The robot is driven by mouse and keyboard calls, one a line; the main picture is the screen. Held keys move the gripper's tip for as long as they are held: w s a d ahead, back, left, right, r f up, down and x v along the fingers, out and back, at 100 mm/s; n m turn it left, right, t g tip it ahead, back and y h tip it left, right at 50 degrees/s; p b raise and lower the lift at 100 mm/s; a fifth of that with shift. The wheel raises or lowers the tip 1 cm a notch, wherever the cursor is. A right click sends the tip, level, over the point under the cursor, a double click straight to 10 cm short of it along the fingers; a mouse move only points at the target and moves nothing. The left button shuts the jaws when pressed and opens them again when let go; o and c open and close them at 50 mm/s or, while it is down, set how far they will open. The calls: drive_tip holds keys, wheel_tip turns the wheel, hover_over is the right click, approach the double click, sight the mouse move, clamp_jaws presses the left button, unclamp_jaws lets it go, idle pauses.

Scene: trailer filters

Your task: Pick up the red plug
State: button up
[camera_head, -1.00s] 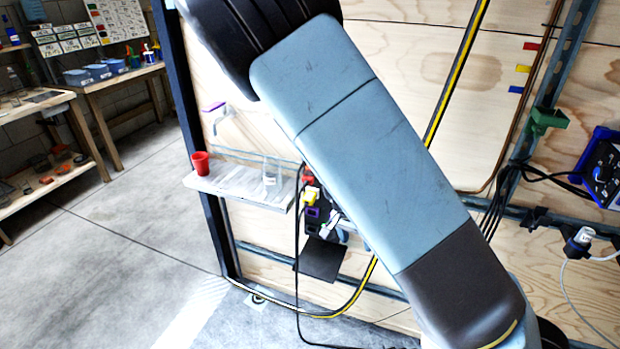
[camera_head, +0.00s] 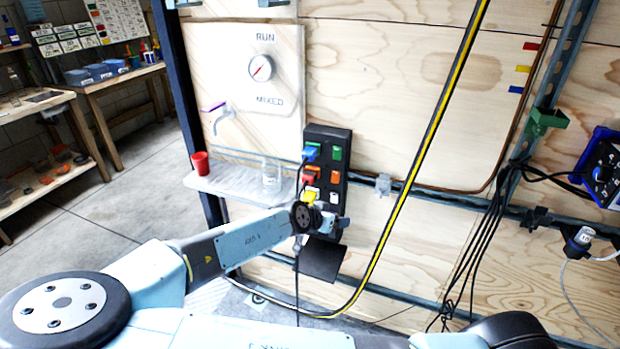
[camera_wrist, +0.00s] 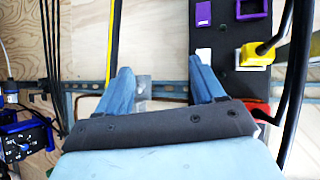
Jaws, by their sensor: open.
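The red plug (camera_head: 309,174) sits in the left column of a black socket panel (camera_head: 324,134), with a dark cable at its left, in the head view. In the wrist view a red piece that looks like it (camera_wrist: 258,108) shows at the right, partly hidden by my gripper. My gripper (camera_wrist: 163,72) is open, with two blue fingers apart and nothing between them. The panel lies beyond and right of the right finger there. In the head view my wrist is in front of the panel's lower part, and the fingers are hard to make out.
A yellow plug (camera_wrist: 258,52) with a cable is close to the red one. Blue (camera_head: 310,151) and green (camera_head: 337,153) pieces are above it. A shelf (camera_head: 235,186) with a red cup (camera_head: 200,163) and a clear beaker (camera_head: 271,174) is left of the panel. A yellow-black cable (camera_head: 424,150) runs down right.

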sight(307, 179)
drive_tip(key=s+a+r+n+t+y, duration=0.1)
drive_tip(key=a+r+n+t+y, duration=0.1)
drive_tip(key=a+r+t, duration=0.75)
drive_tip(key=shift+w+d+f+g, duration=0.2)
drive_tip(key=shift+w+f+g, duration=0.4)
drive_tip(key=shift+w, duration=1.45)
drive_tip(key=shift+w+d+f+g, duration=0.2)
drive_tip(key=shift+w+f+g, duration=0.4)
drive_tip(key=shift+w, duration=1.5)
drive_tip(key=shift+w+d+f+g, duration=0.3)
drive_tip(key=shift+w+f, duration=0.5)
drive_tip(key=shift+w, duration=1.25)
drive_tip(key=shift+a, duration=0.1)
drive_tip(key=c, duration=1.2)
